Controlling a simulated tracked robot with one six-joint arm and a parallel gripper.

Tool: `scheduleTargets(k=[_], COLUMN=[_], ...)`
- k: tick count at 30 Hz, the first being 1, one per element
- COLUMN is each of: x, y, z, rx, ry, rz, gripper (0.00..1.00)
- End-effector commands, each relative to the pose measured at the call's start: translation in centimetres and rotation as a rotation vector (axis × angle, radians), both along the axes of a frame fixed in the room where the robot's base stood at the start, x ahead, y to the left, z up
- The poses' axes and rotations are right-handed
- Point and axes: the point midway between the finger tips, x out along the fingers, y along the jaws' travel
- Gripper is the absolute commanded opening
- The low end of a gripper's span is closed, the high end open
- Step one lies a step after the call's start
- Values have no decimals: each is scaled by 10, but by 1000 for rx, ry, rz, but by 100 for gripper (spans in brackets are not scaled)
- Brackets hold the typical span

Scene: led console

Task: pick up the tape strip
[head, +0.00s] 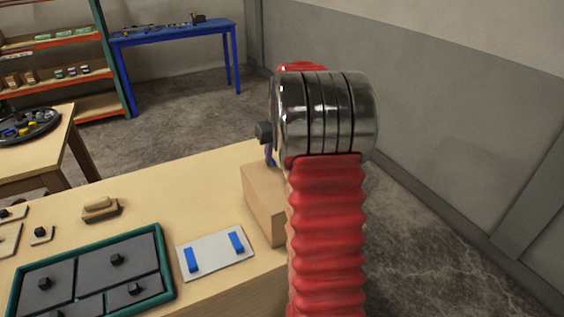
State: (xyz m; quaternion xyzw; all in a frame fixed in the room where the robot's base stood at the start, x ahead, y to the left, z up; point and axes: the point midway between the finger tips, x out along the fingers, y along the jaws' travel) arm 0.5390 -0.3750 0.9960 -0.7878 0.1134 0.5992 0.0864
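Two short blue strips lie apart on a light grey plate (215,254) near the table's front right; the left blue strip (192,260) and the right blue strip (237,243) look alike. I cannot tell for sure whether either is the tape strip. A small dark blue piece (270,154) shows by the top of a wooden block, partly hidden by my arm. My red ribbed arm and its metal joint fill the middle right. My gripper's fingers cannot be made out; they are hidden behind the arm or out of frame.
The wooden block (262,203) stands at the table's right edge, beside my arm. A green-rimmed tray (166,262) holds dark panels with black knobs. A wooden-handled block (100,207) lies behind it. The table (175,200) is bare between this block and the wooden block.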

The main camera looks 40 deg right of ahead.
Motion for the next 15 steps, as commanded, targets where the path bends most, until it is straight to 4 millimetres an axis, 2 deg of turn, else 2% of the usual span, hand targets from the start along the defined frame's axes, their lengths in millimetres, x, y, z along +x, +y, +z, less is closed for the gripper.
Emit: scheduleTargets(k=[2,9,15], x=[0,0,0], y=[0,0,0], z=[0,0,0], rx=[0,0,0], ry=[0,0,0], rz=[0,0,0], gripper=[17,1,0])
